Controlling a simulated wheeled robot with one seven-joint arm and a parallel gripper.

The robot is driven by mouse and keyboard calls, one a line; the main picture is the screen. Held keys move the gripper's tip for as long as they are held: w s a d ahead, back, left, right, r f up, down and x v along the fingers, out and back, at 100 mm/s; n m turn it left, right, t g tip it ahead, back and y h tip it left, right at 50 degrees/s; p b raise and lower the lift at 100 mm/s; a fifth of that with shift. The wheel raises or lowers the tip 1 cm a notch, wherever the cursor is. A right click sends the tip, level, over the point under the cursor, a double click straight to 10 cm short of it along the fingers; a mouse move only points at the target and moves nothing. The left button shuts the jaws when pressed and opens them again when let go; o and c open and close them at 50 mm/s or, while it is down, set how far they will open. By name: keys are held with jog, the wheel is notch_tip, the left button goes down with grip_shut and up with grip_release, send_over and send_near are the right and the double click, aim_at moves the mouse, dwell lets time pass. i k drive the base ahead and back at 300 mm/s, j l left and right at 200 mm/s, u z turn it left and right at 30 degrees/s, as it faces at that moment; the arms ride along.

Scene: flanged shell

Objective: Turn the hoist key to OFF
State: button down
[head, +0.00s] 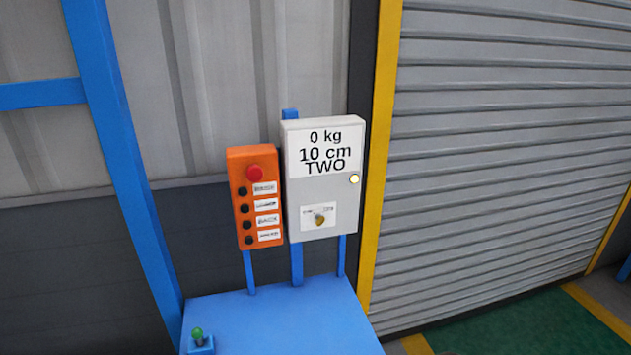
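The hoist key (319,219) is a small brass-coloured key switch on a white label, low on the front of a grey control box (344,210). The label's print is too small to read, so I cannot tell which position the key points to. The box's upper panel (324,150) reads "0 kg", "10 cm", "TWO". A pale yellow lamp or button (354,179) sits at the box's right edge. My gripper is not in view.
An orange pendant (256,197) with a red button and several black buttons stands left of the box. Below is a blue surface (280,315) with a green-topped item (197,334). A blue post (118,150) stands left; a roller shutter (510,150) fills the right.

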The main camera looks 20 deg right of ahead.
aim_at(321, 219)
jog(key=j+u, duration=0.4)
jog(key=i+j+u, duration=0.1)
jog(key=j+u, duration=0.15)
jog(key=u, duration=0.15)
